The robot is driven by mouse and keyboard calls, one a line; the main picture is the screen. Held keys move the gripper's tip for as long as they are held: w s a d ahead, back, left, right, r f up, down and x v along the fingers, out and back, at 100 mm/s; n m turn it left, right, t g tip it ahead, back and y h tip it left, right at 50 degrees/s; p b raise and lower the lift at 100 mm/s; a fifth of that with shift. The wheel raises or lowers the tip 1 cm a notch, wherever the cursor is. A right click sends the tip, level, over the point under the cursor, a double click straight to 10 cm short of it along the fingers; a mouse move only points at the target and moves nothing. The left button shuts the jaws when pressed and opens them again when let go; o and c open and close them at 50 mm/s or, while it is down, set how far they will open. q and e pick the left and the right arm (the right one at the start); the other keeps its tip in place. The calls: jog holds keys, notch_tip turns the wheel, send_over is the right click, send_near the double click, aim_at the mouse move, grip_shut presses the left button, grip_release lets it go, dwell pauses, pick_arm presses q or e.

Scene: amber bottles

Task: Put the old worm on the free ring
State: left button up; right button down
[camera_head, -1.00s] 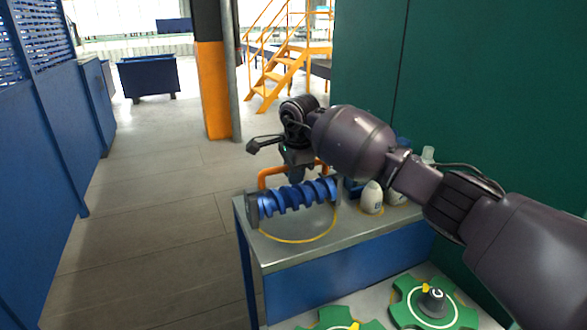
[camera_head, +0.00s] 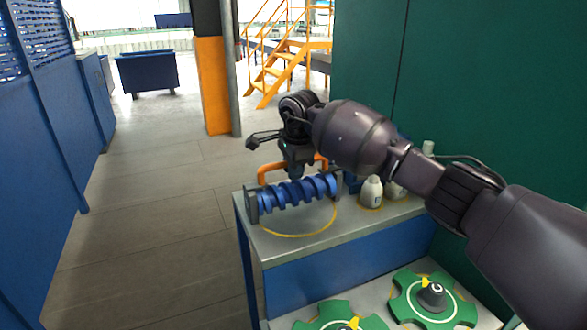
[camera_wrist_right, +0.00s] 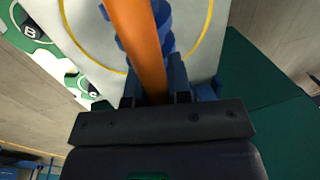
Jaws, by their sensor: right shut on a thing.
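The worm is a blue screw-shaped part (camera_head: 293,193) with dark end plates and an orange handle (camera_head: 271,174). My right gripper (camera_head: 297,172) is shut on the orange handle from above. The worm lies level over the yellow ring (camera_head: 303,236) marked on the grey bench top. The ring's near arc shows in front of it; the worm hides the far part. I cannot tell whether the worm touches the bench. In the right wrist view the handle (camera_wrist_right: 138,45) runs between the fingers, with blue thread (camera_wrist_right: 164,20) behind it and the ring (camera_wrist_right: 207,35) around. My left gripper is out of view.
White bottles (camera_head: 371,192) stand on the bench right of the worm. Green gear-shaped parts (camera_head: 432,300) sit on a lower surface in front. A tall green wall (camera_head: 480,110) rises behind my right arm. The floor at left is clear.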

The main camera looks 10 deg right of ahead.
jog(key=shift+f, duration=0.25)
dwell(0.6)
